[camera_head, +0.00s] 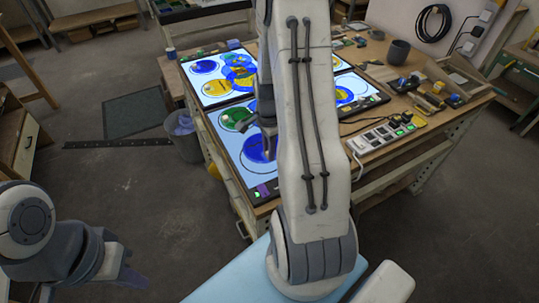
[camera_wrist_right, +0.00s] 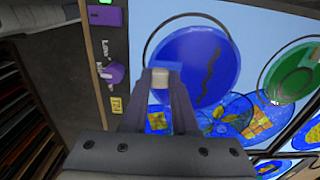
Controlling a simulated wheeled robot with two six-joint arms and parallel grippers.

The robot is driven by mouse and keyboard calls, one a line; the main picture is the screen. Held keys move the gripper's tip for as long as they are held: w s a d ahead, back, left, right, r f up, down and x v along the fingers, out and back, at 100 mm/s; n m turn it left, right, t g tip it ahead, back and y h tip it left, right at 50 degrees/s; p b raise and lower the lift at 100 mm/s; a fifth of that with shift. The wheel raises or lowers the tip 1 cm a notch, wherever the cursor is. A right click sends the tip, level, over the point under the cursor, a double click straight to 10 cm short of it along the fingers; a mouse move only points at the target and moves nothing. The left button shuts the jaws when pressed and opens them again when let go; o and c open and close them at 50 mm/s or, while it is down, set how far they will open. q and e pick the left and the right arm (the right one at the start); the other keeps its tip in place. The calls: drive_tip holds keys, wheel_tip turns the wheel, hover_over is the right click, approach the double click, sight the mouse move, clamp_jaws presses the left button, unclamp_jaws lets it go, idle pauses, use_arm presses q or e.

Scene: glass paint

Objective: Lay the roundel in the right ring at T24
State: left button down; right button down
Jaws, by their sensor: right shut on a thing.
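A large blue roundel with a dark wavy line (camera_wrist_right: 197,62) lies over the lit panel in the right wrist view. It is set off from the thin dark ring (camera_wrist_right: 151,34) drawn there. It also shows in the head view (camera_head: 257,150). My right gripper (camera_wrist_right: 162,75) is shut on a small pale and blue part at the roundel's edge. In the head view the right gripper (camera_head: 267,132) is partly hidden by my own arm. Whether the roundel touches the panel cannot be told. My left gripper (camera_head: 130,276) is low at the left, away from the bench; its jaws are unclear.
A green roundel (camera_wrist_right: 293,72) lies beside the blue one. Several blue and yellow roundels (camera_head: 238,72) lie on the far left panel; another blue one (camera_head: 344,96) is on the right panel. A purple block (camera_wrist_right: 110,74) is on the panel's dark edge. A dark cup (camera_head: 398,52) stands behind.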

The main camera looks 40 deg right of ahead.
wheel_tip(320, 180, down, 3)
drive_tip(key=shift+f+p, duration=0.1)
drive_tip(key=shift+p, duration=0.2)
drive_tip(key=shift+f, duration=0.2)
drive_tip(key=c, duration=0.7)
unclamp_jaws()
drive_tip(key=shift+r, duration=0.5)
wheel_tip(320, 180, up, 11)
drive_tip(key=shift+r+b, duration=0.2)
drive_tip(key=shift+b, duration=0.65)
